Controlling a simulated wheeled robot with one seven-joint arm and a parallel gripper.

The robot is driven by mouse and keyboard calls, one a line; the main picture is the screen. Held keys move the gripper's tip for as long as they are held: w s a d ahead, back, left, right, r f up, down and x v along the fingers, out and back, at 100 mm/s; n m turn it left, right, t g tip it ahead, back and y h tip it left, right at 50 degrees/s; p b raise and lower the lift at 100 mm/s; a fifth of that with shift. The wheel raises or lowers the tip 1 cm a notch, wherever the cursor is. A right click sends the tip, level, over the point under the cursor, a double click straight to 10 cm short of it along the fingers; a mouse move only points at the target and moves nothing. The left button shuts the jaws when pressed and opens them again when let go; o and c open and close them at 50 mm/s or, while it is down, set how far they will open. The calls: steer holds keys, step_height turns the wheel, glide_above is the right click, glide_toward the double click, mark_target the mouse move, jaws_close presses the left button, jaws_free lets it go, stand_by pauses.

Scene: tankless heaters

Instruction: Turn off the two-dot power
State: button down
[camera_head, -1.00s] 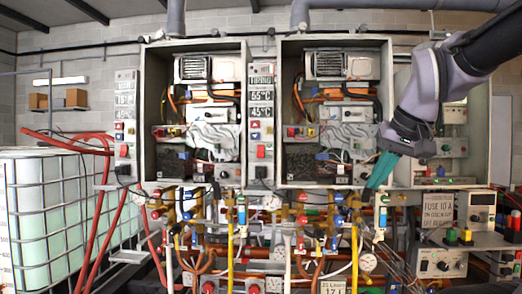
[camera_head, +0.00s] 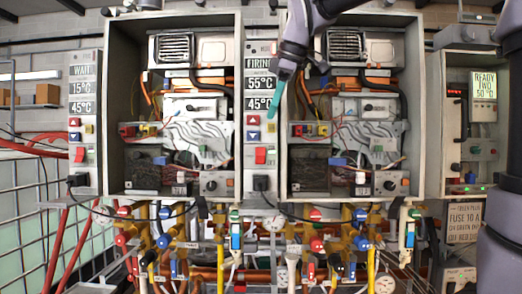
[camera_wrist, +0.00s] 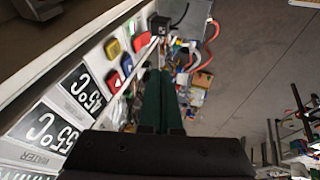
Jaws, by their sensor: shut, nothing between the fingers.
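The middle control panel shows 55 °C and 45 °C displays. Below them are a red button (camera_head: 253,120), a blue button (camera_head: 253,135) and a larger red switch (camera_head: 261,155). A second panel at the left has its own red switch (camera_head: 80,154). I cannot make out dot marks on either. My gripper (camera_head: 270,115) has green fingers, shut and empty, pointing down in front of the middle panel, just right of the red button and above the red switch. In the wrist view the fingertips (camera_wrist: 158,75) are beside the panel's coloured buttons, with the 45 °C display (camera_wrist: 82,88) nearby.
Two open heater cabinets with wires and boards flank the middle panel. Valves, pipes and gauges crowd the space below. A black plug (camera_head: 261,184) sits under the red switch.

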glide_toward(257, 157)
step_height(257, 157, down, 5)
steer(key=s+a, duration=0.2)
steer(key=shift+w+d+f, duration=0.1)
steer(key=shift+w+f, duration=0.1)
steer(key=shift+w, duration=0.35)
steer(key=shift+w+d+f, duration=0.1)
steer(key=shift+w+f, duration=0.15)
steer(key=shift+w, duration=0.25)
steer(key=shift+w+f, duration=0.25)
steer(key=shift+w, duration=0.3)
steer(key=shift+f, duration=0.1)
steer(key=shift+w+f+t, duration=0.15)
steer(key=shift+t, duration=0.35)
steer(key=shift+r, duration=0.9)
